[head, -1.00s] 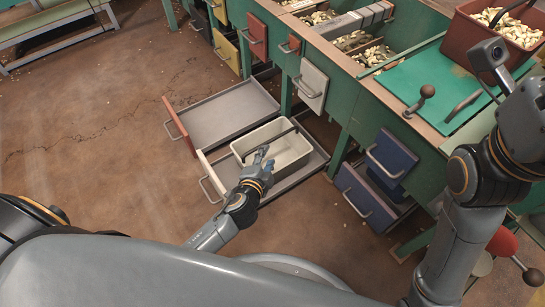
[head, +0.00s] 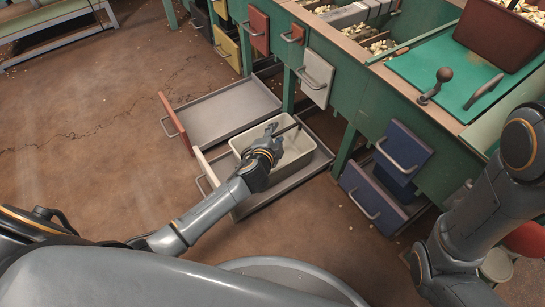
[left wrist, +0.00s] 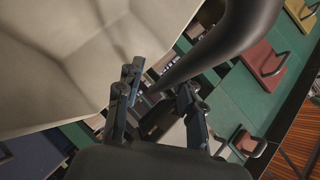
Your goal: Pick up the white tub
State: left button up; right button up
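The white tub (head: 296,149) sits upright in a pulled-out, low drawer with a white front. A dark bar handle (head: 289,130) crosses over its top. My left gripper (head: 272,130) is over the tub, close to the handle, and its arm hides part of the tub. In the left wrist view the pale tub wall (left wrist: 55,65) fills the upper left. The thick dark handle (left wrist: 235,35) runs down towards the fingers. The left fingers (left wrist: 158,100) are apart, with the handle's near end around the gap; contact cannot be told. My right gripper is out of view.
An empty open drawer with a red front (head: 174,124) lies beside the tub's drawer. Blue drawers (head: 402,152) stick out on the right. The green bench (head: 345,110) with nut bins stands behind. The floor at left is clear.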

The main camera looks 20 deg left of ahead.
pick_arm(q)
grip_shut()
jog(key=shift+r, duration=0.2)
dwell(0.3)
